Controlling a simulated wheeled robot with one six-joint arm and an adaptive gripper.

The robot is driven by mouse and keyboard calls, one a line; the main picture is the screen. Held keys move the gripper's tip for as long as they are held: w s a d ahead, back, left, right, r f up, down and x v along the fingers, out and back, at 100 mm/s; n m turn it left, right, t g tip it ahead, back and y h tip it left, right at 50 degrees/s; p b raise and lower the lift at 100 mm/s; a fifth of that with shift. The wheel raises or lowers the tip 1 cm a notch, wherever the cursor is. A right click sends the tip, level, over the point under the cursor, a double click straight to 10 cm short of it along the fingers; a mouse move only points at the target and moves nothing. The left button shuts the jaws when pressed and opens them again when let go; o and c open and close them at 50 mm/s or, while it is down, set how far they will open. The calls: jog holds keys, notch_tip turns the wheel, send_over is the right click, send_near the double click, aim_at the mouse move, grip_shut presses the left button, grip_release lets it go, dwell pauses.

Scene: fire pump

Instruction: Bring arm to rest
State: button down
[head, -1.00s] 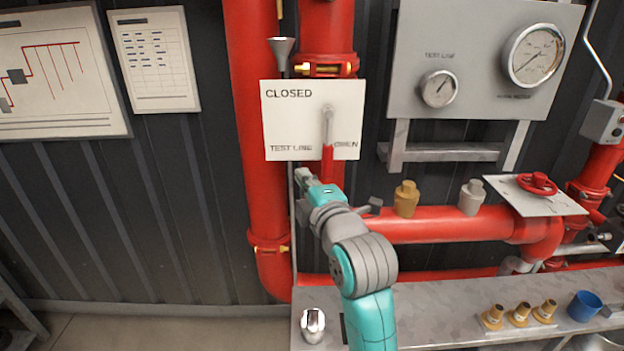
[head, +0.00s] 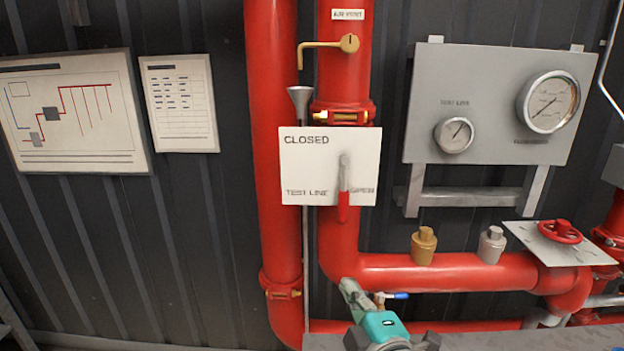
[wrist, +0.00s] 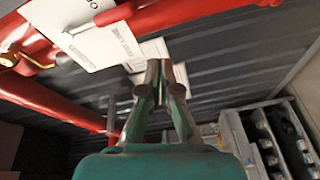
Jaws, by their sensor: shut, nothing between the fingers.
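My arm shows at the bottom of the head view, with my gripper (head: 350,287) in front of the lower red pipes. The gripper's grey fingers point up and left; it is shut and empty. In the wrist view the gripper (wrist: 164,66) has its fingertips together, with nothing held. The test line plate (head: 330,150), marked CLOSED and OPEN, is above my gripper. Its red-handled lever (head: 343,205) hangs straight down, and my gripper is below and apart from it. The plate also shows at the upper left of the wrist view (wrist: 110,40).
Red pipes (head: 272,120) run up the wall and along it to the right. A gauge panel (head: 490,105), brass cap (head: 424,245), grey cap (head: 491,244) and red handwheel (head: 561,232) are to the right. A blue-handled small valve (head: 394,296) is close beside my gripper. The left wall is clear below the posters.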

jog(key=s+d+f+m+h, duration=0.1)
jog(key=s+d+f+m, duration=0.15)
jog(key=s+f, duration=0.4)
jog(key=s+d+f+m+g+h, duration=0.1)
jog(key=s+d+f+m, duration=0.1)
jog(key=s+f+m, duration=0.45)
jog(key=s+d+f+m+h, duration=0.1)
jog(key=s+d+f, duration=0.25)
jog(key=f, duration=0.45)
jog(key=s+d+f+m, duration=0.1)
jog(key=s+m, duration=0.3)
jog(key=s, duration=0.8)
jog(key=s+d+f+m+g+h, duration=0.1)
jog(key=s+f+m, duration=0.2)
jog(key=s, duration=1)
jog(key=shift+d+m+g+h, duration=0.3)
jog(key=shift+d+m, duration=0.1)
jog(key=shift+m, duration=0.1)
